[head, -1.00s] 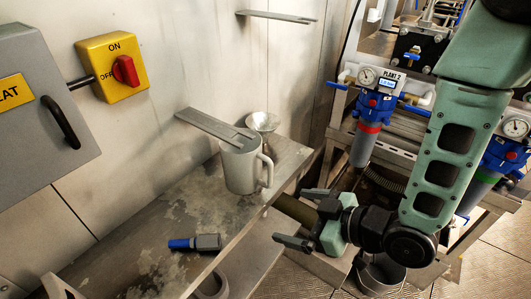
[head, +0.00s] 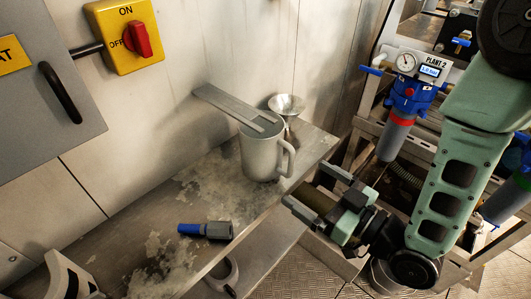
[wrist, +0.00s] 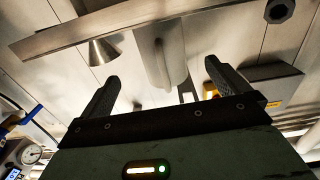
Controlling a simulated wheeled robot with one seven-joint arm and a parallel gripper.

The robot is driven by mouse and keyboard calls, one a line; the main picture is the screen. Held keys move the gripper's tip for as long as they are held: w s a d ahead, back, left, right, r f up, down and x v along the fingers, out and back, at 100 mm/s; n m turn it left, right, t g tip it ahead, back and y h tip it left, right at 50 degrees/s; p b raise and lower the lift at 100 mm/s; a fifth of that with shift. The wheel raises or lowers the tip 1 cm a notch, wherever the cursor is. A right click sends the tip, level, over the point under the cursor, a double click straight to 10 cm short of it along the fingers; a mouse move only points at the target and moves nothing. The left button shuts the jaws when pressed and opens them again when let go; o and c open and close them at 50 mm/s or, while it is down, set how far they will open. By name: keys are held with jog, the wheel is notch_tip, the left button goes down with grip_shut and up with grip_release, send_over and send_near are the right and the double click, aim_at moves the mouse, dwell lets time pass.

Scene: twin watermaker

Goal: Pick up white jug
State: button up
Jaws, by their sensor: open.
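The white jug (head: 262,156) looks light grey and stands upright on the metal shelf (head: 215,175), its handle on the right side. A flat metal bar (head: 225,105) from the wall overlaps its rim; whether they touch is unclear. My gripper (head: 312,190) is open and empty, just off the shelf's front edge, right of and lower than the jug in the picture. In the wrist view the jug (wrist: 158,58) appears upside down, beyond and between the open fingers of my gripper (wrist: 162,90). The jug is apart from the fingers.
A metal funnel (head: 287,104) stands behind the jug. A blue and grey fitting (head: 206,230) lies on the shelf at front left. A grey box (head: 45,90) and yellow switch (head: 125,35) are on the wall. Plant pipework with a gauge (head: 406,62) is at right.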

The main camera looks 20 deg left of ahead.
aim_at(278, 160)
jog(key=p+x, duration=0.1)
jog(key=x, duration=0.2)
jog(key=p+x, duration=0.1)
jog(key=x, duration=0.2)
jog(key=r+p+x, duration=0.1)
jog(key=x, duration=0.3)
jog(key=shift+w+a+f, duration=0.1)
jog(key=shift+a, duration=0.2)
jog(key=c, duration=1)
jog(key=shift+c, duration=0.8)
